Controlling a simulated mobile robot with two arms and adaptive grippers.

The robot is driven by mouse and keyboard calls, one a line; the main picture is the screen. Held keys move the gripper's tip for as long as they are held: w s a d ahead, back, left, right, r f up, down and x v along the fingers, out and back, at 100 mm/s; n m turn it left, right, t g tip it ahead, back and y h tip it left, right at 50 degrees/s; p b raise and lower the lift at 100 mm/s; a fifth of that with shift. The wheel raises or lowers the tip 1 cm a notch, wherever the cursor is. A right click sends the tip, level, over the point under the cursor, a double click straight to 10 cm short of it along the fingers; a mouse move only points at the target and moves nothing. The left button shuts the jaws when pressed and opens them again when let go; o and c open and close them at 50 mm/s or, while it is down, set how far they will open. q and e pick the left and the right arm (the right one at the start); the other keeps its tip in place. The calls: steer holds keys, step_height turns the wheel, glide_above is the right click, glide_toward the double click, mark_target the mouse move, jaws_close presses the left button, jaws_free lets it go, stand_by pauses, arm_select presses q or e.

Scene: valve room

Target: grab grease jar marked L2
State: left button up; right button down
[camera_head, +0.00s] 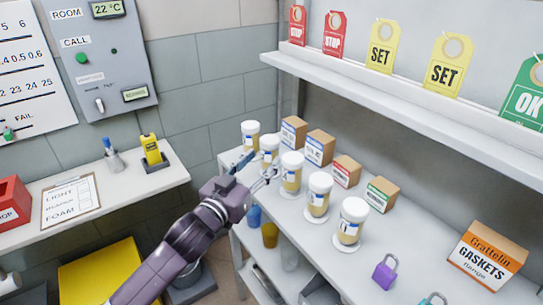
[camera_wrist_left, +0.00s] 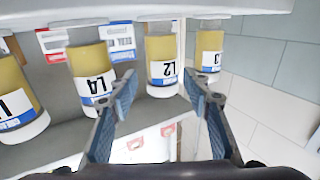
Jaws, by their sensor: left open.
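The grease jar marked L2 (camera_wrist_left: 163,62) shows upside down in the left wrist view, with a yellowish body and a white label. My left gripper (camera_head: 258,168) is open and empty at the shelf's front edge. In the left wrist view its two fingers (camera_wrist_left: 162,90) are spread, with L2 beyond and between their tips, not held. My right gripper is not in view.
Other similar jars (camera_head: 318,192) stand in a row on the grey shelf (camera_head: 330,262), with small cardboard boxes (camera_head: 320,147) behind. An upper ledge (camera_head: 400,100) holds tags. A purple padlock (camera_head: 385,271) and gaskets box (camera_head: 487,255) lie farther right. A wall closes the left end.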

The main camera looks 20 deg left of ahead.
mark_target(265, 153)
arm_select(q)
steer(key=w, duration=0.4)
steer(key=w+d+p, duration=0.1)
steer(key=w, duration=0.1)
steer(key=shift+r, duration=0.3)
steer(key=shift+a, duration=0.1)
jaws_close()
